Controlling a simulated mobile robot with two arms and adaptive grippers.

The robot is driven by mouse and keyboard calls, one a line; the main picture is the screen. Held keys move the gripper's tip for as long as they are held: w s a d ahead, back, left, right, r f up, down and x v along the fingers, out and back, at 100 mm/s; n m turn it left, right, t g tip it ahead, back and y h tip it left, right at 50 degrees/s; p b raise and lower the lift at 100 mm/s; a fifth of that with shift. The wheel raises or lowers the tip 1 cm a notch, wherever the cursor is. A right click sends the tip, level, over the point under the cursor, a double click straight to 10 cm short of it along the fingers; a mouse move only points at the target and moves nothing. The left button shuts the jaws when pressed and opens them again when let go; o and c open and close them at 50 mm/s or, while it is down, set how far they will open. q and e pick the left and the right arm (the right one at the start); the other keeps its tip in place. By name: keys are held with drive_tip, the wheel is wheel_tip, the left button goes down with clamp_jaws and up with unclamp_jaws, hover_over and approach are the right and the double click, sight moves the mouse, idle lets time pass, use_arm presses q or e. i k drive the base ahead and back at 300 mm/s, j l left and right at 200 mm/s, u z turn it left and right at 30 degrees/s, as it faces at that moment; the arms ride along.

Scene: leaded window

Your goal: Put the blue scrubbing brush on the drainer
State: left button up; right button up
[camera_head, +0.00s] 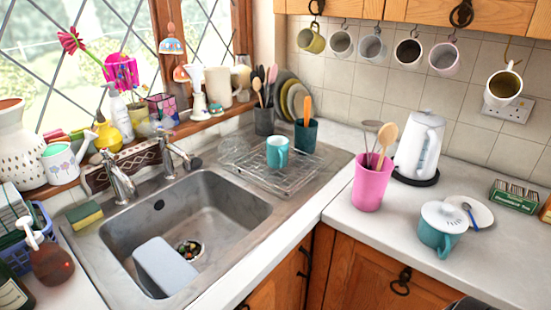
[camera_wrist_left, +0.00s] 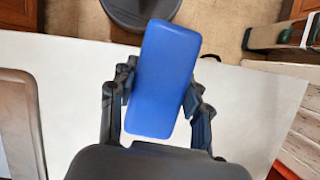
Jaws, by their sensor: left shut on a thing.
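The blue scrubbing brush (camera_wrist_left: 172,55) shows in the left wrist view as a smooth blue block, slightly tilted. My left gripper (camera_wrist_left: 158,92) is shut on it, one finger on each long side, above a white worktop. Its bristles cannot be made out. The drainer (camera_head: 262,179) is a wire rack right of the sink in the head view, with a teal mug (camera_head: 277,152) standing on it. The head view shows neither the brush nor my left gripper. My right gripper is not in view.
The sink (camera_head: 225,218) holds a pale board (camera_head: 165,266). Behind the drainer stand a dark teal utensil pot (camera_head: 305,138) and upright plates (camera_head: 290,98). A pink utensil pot (camera_head: 371,185), white kettle (camera_head: 419,145) and lidded teal pot (camera_head: 437,240) stand on the right worktop. The drainer's front part is bare.

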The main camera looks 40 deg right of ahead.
sight(257, 143)
drive_tip(key=z, duration=1.5)
